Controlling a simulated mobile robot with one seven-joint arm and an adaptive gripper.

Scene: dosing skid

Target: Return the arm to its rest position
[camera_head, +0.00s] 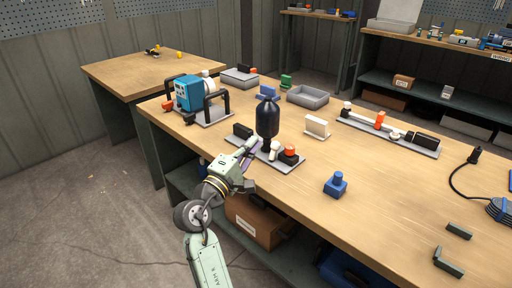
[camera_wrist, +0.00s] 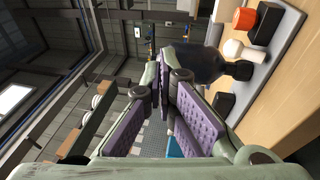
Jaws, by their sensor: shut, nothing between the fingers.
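My gripper (camera_head: 251,150) is at the front edge of the long wooden workbench (camera_head: 385,195), at the end of my pale green arm. It is next to a dark rounded vessel (camera_head: 267,117) that stands upright on a grey plate with an orange-topped part (camera_head: 289,153). In the wrist view my gripper's purple finger pads (camera_wrist: 180,105) are close together with nothing between them. The dark vessel (camera_wrist: 205,64) is just beyond the fingers there. I cannot tell whether the fingers touch it.
A blue pump unit (camera_head: 189,93) stands on the bench to the left. A blue block (camera_head: 336,185), a white block (camera_head: 317,125), a grey tray (camera_head: 308,96) and a pipe assembly (camera_head: 388,131) lie around. A cardboard box (camera_head: 257,222) is under the bench. The floor at left is clear.

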